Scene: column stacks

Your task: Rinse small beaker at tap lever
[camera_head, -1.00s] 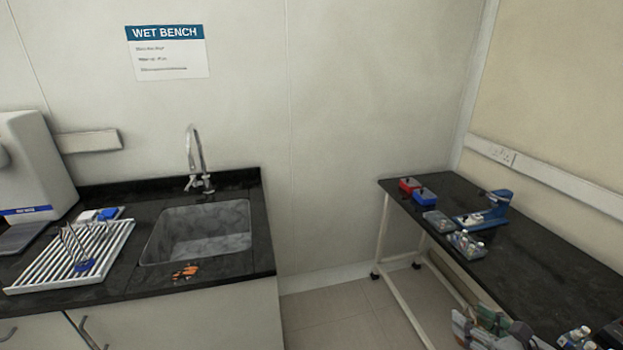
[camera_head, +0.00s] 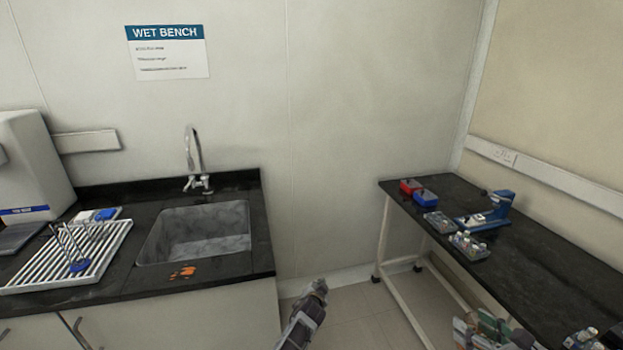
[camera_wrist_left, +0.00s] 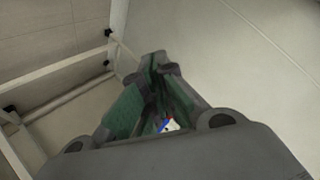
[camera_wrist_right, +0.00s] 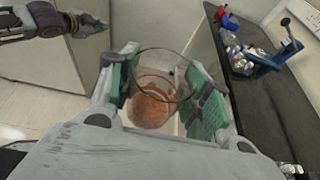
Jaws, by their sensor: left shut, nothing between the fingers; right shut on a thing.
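The small beaker (camera_wrist_right: 157,72) is clear glass with orange-brown residue low inside, in the right wrist view. My right gripper (camera_wrist_right: 163,80) is shut around its sides with green-padded fingers. In the head view this gripper (camera_head: 487,332) is at the bottom right, beside the right-hand table, and I cannot make out the beaker there. My left gripper (camera_head: 319,287) is shut and empty, in front of the gap between counter and table; it also shows in the right wrist view (camera_wrist_right: 92,24). The tap (camera_head: 194,160) with its lever (camera_head: 200,184) stands behind the sink (camera_head: 205,218), away from both grippers.
An orange spill (camera_head: 183,272) lies on the counter before the sink. A drying rack (camera_head: 40,262) with pegs stands to its left. The right-hand table (camera_head: 540,250) holds red and blue boxes, trays of bottles and a blue device (camera_head: 490,208). The sink basin looks empty.

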